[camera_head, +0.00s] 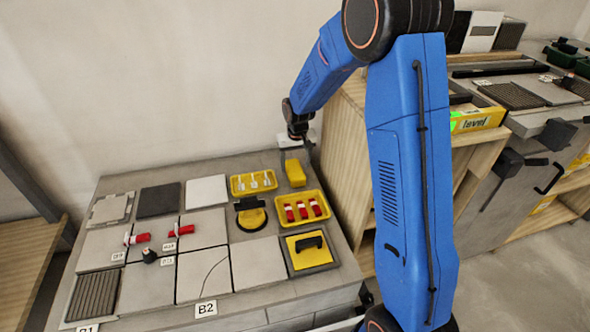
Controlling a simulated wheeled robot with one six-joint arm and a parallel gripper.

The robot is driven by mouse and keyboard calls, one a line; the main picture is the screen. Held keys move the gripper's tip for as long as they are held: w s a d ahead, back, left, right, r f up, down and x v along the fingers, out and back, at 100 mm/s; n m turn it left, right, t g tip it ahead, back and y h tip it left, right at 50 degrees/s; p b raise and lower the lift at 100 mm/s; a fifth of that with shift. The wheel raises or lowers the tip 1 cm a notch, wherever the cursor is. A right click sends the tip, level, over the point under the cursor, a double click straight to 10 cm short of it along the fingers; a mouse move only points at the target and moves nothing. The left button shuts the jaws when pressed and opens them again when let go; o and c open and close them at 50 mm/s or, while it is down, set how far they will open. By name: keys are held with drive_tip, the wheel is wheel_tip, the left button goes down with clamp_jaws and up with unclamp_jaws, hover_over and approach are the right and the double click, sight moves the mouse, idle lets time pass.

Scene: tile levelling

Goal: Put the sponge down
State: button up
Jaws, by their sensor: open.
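The sponge, a plain yellow block (295,174), rests at the back right of the grey worktop (240,318). It lies beside a yellow tray with white pieces and behind a yellow tray with red pieces. My gripper (299,150) is open and stands just above the sponge, with nothing visible between its fingers. The fingertips are small and dark here, so I cannot tell whether they still touch the sponge.
The tray with white pieces (237,191) and the tray with red pieces (322,219) sit close by. A black-and-yellow round tool (251,216) and a yellow float with black handle (303,259) stand in front. Tiles with red clips (137,239) cover the left.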

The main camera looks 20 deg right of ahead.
sight(296, 172)
wheel_tip(296, 172, up, 8)
drive_tip(key=s, duration=0.1)
drive_tip(key=shift+s, duration=0.2)
idle(0.3)
